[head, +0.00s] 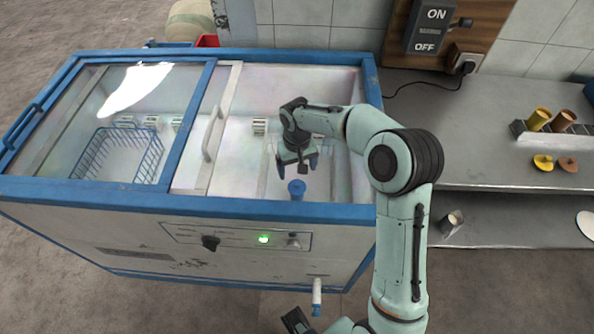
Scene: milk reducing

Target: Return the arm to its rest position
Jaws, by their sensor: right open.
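My right arm reaches up from the bottom right and bends over the open right part of a chest freezer (180,198). A blue-topped item (297,188), perhaps a bottle cap, is just below the fingers, near the freezer's front wall. It looks apart from them, and its lower part is hidden. A dark piece with a pale green link shows at the bottom edge, probably part of my left arm; its fingers cannot be made out.
The freezer's glass lid (128,120) covers its left side, above a blue wire basket (122,155). The front panel has a green light (263,239). A grey counter (460,140) at right holds brown and yellow cups (539,119). An ON/OFF switch (432,28) is on the wall.

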